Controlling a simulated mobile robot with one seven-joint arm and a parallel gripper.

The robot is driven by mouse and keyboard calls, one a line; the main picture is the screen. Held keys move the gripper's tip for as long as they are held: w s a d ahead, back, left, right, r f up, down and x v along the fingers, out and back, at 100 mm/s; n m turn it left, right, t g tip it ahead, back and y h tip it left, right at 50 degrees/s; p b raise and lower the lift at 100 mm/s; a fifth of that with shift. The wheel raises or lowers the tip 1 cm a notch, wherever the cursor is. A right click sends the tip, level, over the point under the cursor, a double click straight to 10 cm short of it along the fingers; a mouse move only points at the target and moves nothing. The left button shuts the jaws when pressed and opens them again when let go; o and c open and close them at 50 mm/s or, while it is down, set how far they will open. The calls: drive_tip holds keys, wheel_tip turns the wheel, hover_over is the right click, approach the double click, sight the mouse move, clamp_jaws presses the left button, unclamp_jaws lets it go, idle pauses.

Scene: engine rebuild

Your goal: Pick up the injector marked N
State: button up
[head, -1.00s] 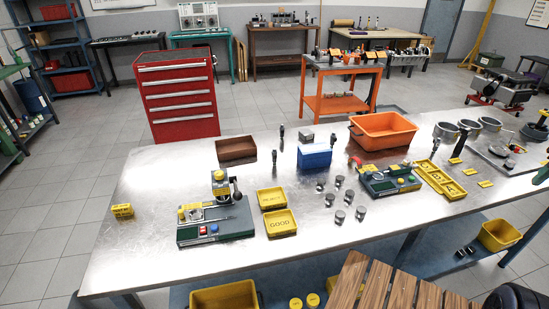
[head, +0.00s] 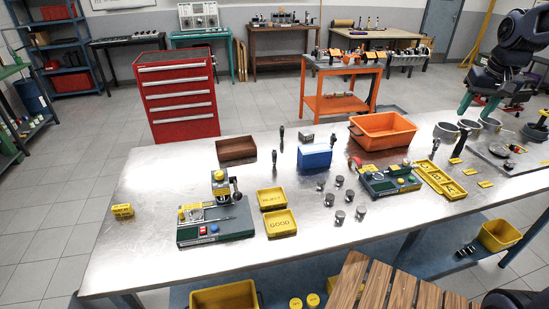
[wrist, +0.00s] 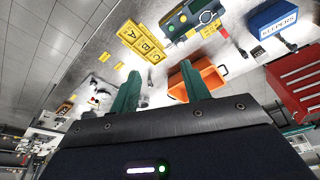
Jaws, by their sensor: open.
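Slim dark upright parts that look like injectors stand on the steel bench in the head view: one behind (head: 281,136), one nearer (head: 274,158) by the brown tray, and one (head: 332,140) behind the blue box. No letter is legible on any of them, so I cannot tell which is marked N. My gripper (head: 478,106) is at the far right, above the bench's right end, well away from them. Its two teal fingers are apart and empty, as the wrist view (wrist: 160,70) also shows.
An orange tub (head: 385,143), a blue box (head: 314,156) labelled KEEPERS in the wrist view, a brown tray (head: 236,149) and a green-based fixture (head: 389,181) stand on the bench. Several metal cylinders stand near the middle.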

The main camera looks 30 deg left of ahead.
drive_tip(key=w+a+f+n+g, duration=0.1)
drive_tip(key=w+a+f+n, duration=0.2)
drive_tip(key=a, duration=1.2)
drive_tip(key=w+a+f+n+g, duration=0.1)
drive_tip(key=w+a+f, duration=0.25)
drive_tip(key=a, duration=1.25)
drive_tip(key=n+h, duration=0.1)
drive_tip(key=n, duration=0.2)
approach(274, 158)
drive_tip(key=w, duration=0.1)
drive_tip(key=w+a, duration=0.1)
drive_tip(key=w, duration=0.1)
drive_tip(key=shift+w+a+f+g, duration=0.2)
drive_tip(key=shift+a+f+g, duration=0.05)
drive_tip(key=shift+f+g, duration=0.15)
drive_tip(key=shift+s+a+f, duration=0.1)
wheel_tip(274, 158, down, 5)
drive_tip(key=shift+f, duration=0.2)
drive_tip(key=shift+s+d+f, duration=0.1)
drive_tip(key=shift+d+f, duration=0.05)
drive_tip(key=shift+f, duration=1.15)
drive_tip(key=shift+s+d+f, duration=0.1)
drive_tip(key=shift+d+f, duration=0.05)
drive_tip(key=shift+f, duration=1.15)
drive_tip(key=shift+c, duration=0.5)
